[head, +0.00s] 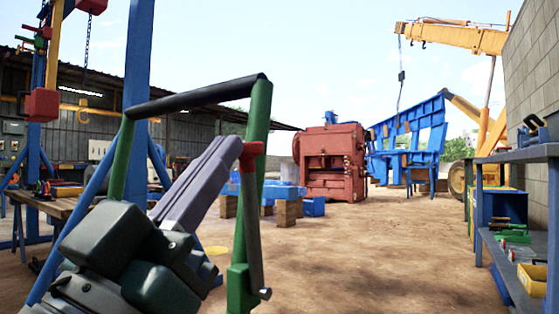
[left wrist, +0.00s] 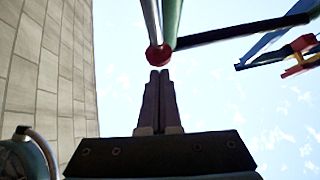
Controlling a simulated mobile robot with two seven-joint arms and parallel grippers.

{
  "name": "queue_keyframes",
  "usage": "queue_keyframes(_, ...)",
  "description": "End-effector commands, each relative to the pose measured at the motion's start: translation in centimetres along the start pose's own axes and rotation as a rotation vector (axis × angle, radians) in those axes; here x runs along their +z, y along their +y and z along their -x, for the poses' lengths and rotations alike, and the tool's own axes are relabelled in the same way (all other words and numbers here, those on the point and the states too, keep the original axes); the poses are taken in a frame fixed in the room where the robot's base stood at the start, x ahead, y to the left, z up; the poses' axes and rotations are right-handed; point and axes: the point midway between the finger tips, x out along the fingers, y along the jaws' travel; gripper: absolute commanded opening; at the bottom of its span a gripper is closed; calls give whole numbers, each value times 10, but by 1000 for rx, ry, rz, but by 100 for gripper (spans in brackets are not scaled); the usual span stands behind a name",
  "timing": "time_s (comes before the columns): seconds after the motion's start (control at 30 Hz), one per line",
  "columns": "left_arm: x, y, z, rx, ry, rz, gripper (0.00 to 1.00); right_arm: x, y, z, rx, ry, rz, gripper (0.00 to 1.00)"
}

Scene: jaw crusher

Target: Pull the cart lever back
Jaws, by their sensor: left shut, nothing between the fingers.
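The cart's handle frame has green posts (head: 255,120) and a black crossbar (head: 195,97). A lever, a grey rod (head: 254,225) with a red end (head: 250,152), stands along the right-hand post. My left gripper (head: 230,143) is shut and empty, its fingers pointing up to the right with the tips just left of the red end. In the left wrist view the closed fingertips (left wrist: 160,73) lie just below the red end (left wrist: 159,54). I cannot tell whether they touch it. The rest of the cart is mostly hidden or out of view. My right gripper is not in view.
A blue metal shelf (head: 520,153) with tools stands at the right by a block wall (head: 535,75). A workbench (head: 65,203) stands at the left. A red jaw crusher (head: 332,165) is further back. The dirt ground (head: 390,245) between is clear.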

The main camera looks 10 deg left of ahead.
Motion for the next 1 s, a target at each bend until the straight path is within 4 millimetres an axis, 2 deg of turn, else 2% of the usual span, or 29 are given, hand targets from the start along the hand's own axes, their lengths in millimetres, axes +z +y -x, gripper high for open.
queue_keyframes(0.17, -3, 1, -8, 4, -34, -4, 0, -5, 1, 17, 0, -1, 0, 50)
queue_keyframes(0.27, -4, 1, -17, 9, -73, -8, 0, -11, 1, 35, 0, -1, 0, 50)
queue_keyframes(0.57, 4, 6, -50, 31, -280, -30, 0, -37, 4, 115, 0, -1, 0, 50)
queue_keyframes(0.7, 15, 9, -65, 45, -400, -44, 0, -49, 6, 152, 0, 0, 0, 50)
queue_keyframes(0.8, 26, 11, -73, 54, -485, -53, 0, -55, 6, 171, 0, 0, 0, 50)
queue_keyframes(1.0, 50, 14, -80, 66, -601, -65, 0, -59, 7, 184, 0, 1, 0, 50)
